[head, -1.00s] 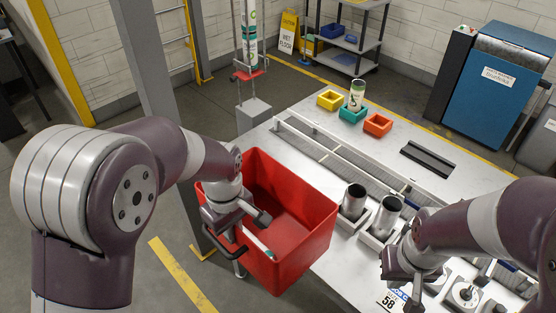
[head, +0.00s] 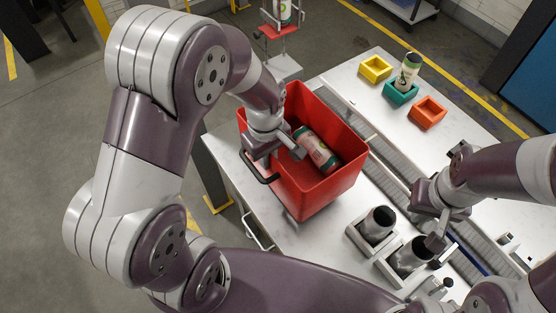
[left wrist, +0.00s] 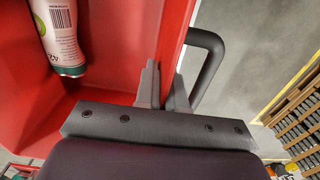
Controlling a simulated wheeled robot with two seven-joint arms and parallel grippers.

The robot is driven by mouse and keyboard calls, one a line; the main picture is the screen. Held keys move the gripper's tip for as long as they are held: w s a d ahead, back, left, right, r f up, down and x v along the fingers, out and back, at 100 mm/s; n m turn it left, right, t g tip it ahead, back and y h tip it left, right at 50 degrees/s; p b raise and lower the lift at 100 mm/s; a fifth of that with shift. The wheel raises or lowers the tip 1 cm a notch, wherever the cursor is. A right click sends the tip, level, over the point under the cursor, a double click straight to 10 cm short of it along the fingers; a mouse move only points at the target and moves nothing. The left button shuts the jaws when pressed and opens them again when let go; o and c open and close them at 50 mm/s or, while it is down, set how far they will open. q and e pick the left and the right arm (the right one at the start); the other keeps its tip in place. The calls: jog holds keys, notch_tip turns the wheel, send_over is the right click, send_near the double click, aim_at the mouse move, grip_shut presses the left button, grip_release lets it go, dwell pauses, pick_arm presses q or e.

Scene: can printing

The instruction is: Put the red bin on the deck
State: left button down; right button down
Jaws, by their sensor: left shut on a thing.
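The red bin (head: 335,192) is upright at the left end of the white table deck (head: 222,145) in the head view. It covers part of the deck, and I cannot tell whether its base touches. A printed can (head: 318,150) lies inside; its end shows in the left wrist view (left wrist: 62,40). My left gripper (head: 280,148) is shut on the bin's wall beside the black handle (head: 258,172). In the left wrist view its fingers (left wrist: 163,90) straddle the red wall. My right gripper (head: 432,225) is above the metal cups; its jaw gap is unclear.
Metal cups (head: 378,222) in holders stand to the right of the bin. A conveyor track (head: 385,160) runs along the deck. Yellow (head: 375,68), teal (head: 398,97) and orange (head: 428,112) trays sit at the back, with a can in the teal one. A stand (head: 282,65) is behind.

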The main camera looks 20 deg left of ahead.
pick_arm(q)
notch_tip(320, 180, down, 5)
jog(key=shift+f+p, duration=0.1)
jog(key=shift+p, duration=0.2)
jog(key=shift+s+f, duration=0.1)
jog(key=c, duration=1.2)
grip_release()
jog(key=shift+c, duration=0.2)
